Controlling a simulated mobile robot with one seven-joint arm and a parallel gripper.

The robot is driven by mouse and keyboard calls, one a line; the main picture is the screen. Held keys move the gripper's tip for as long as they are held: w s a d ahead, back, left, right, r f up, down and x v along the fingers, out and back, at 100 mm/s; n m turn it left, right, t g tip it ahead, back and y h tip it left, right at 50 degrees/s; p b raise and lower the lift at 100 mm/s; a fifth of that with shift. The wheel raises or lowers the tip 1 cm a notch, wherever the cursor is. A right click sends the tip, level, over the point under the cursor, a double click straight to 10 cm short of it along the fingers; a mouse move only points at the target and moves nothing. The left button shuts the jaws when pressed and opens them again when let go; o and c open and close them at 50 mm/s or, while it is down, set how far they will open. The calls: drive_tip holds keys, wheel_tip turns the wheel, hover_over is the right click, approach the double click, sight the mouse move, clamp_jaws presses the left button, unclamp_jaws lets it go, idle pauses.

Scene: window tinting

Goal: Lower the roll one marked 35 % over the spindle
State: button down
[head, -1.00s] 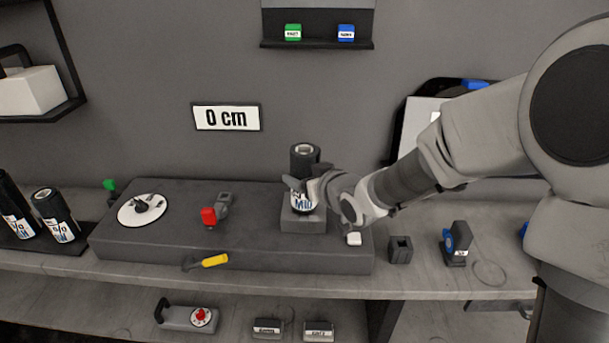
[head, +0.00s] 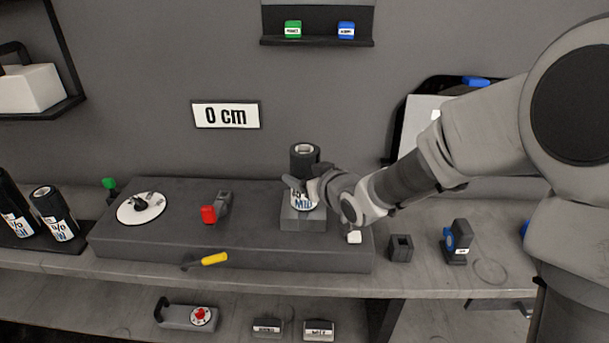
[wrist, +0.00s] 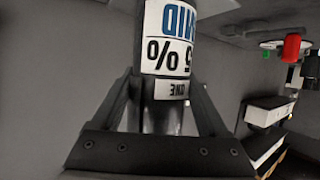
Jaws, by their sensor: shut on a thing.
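The roll (head: 304,158) is a dark upright cylinder with a white label reading MID in blue. In the wrist view the label on the roll (wrist: 172,52) also reads "5 %" and "ONE", upside down; the first digit is cut off from sight. My gripper (head: 316,186) is shut on the roll from the right, and its fingers stand either side of it. The roll is at the grey block (head: 303,222) on the dark platform; I cannot tell if it touches. A white disc (head: 128,214) with a black hub lies at the platform's left. No bare spindle is clearly visible.
Other labelled rolls (head: 48,206) stand at the far left. A red-ended clamp-like part (head: 209,214) and a yellow handle (head: 214,259) are left of the block. A small dark holder (head: 400,249) is to the right. A wall sign (head: 226,115) reads 0 cm.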

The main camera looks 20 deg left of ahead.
unclamp_jaws()
drive_tip(key=v, duration=1.7)
drive_tip(key=d+r+m+h+p, duration=0.1)
drive_tip(key=d+r+m+h, duration=0.15)
drive_tip(key=d, duration=0.35)
drive_tip(key=d+r+m+t+h+p, duration=0.1)
drive_tip(key=d+h, duration=0.2)
drive_tip(key=d, duration=0.2)
drive_tip(key=d+r+m+h+p, duration=0.1)
drive_tip(key=d+r+m+h, duration=0.15)
drive_tip(key=d, duration=0.35)
drive_tip(key=s+d+m+g+h+p, duration=0.1)
drive_tip(key=s+g, duration=0.4)
drive_tip(key=s, duration=1)
drive_tip(key=d+m+p, duration=0.1)
drive_tip(key=d, duration=0.1)
drive_tip(key=shift+d+r+m, duration=0.15)
drive_tip(key=shift+d+m, duration=0.15)
drive_tip(key=shift+d, duration=0.1)
